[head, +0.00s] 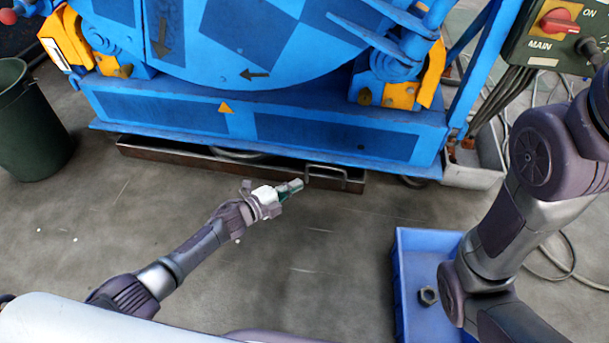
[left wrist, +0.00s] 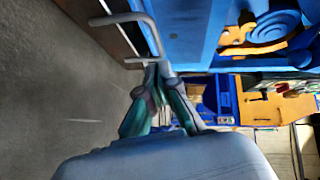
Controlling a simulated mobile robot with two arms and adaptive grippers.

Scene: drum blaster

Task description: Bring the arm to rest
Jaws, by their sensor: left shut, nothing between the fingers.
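My left gripper (head: 294,187) reaches out over the floor in front of the blue drum blaster (head: 330,135). Its fingers are shut with nothing between them. The tips are close to the metal handle (head: 326,171) of the long brown tray (head: 200,158) under the machine. In the left wrist view the shut fingertips (left wrist: 164,72) overlap the end of the handle (left wrist: 148,28); I cannot tell whether they touch it. My right arm (head: 510,210) is folded at the right, and its gripper is out of view.
A blue bin (head: 400,275) with a hex nut (head: 428,296) in it stands on the floor at lower right. A dark green bin (head: 35,130) stands at left. A control box (head: 560,35) and loose cables are at right. Bare floor lies around the left arm.

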